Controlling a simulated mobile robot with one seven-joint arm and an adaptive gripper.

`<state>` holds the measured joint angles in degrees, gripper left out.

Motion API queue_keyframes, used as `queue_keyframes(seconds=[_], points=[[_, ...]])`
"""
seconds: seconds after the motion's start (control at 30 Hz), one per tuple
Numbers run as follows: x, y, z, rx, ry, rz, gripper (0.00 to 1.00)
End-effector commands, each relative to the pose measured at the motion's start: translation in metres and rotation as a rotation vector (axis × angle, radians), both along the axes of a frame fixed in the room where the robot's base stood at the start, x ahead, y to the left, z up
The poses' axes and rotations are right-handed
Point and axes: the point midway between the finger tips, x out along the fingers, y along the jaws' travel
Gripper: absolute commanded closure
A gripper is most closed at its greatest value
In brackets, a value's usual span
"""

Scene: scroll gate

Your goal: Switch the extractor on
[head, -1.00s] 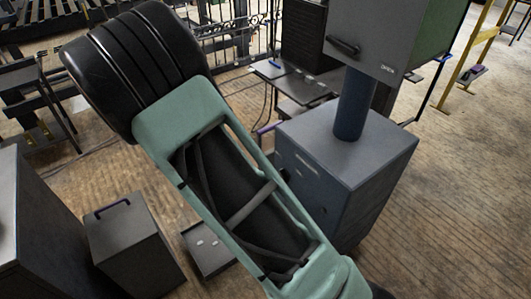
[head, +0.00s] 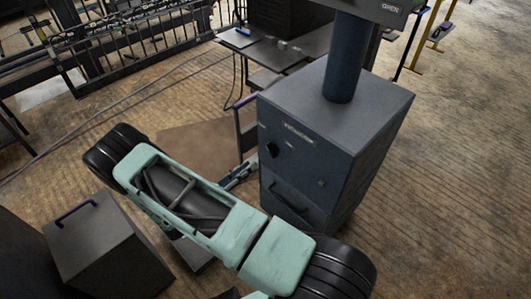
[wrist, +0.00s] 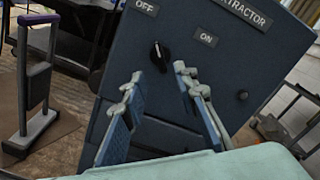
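The extractor is a dark blue cabinet (head: 365,125) with a thick pipe rising from its top. Its front has a black rotary knob (head: 271,150), seen close in the wrist view (wrist: 160,58). The knob's pale mark points up toward the OFF label (wrist: 146,8); the ON label (wrist: 207,37) is to its right. My gripper (wrist: 158,76) is open and empty, its fingertips on either side below the knob, apparently short of it. In the head view my gripper (head: 240,175) is beside the cabinet's front, partly hidden by my arm.
A grey box with a purple handle (head: 105,240) stands at the lower left. A post with a purple top (wrist: 37,75) stands left of the extractor. A small round button or socket (wrist: 243,95) is on the panel's right. A dark table (head: 290,52) is behind.

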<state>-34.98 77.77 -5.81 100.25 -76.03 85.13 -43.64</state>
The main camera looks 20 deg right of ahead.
Motion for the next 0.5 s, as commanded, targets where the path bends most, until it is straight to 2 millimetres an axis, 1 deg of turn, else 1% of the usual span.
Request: queue_keyframes(seconds=[0.03, 0.3, 0.5], points=[[0.002, -0.008, 0.0, -0.001, -0.001, -0.004, 0.73], [0.02, -0.057, 0.0, 0.002, -0.003, -0.005, 0.73], [0.03, -0.083, 0.0, 0.005, -0.004, -0.004, 0.73]])
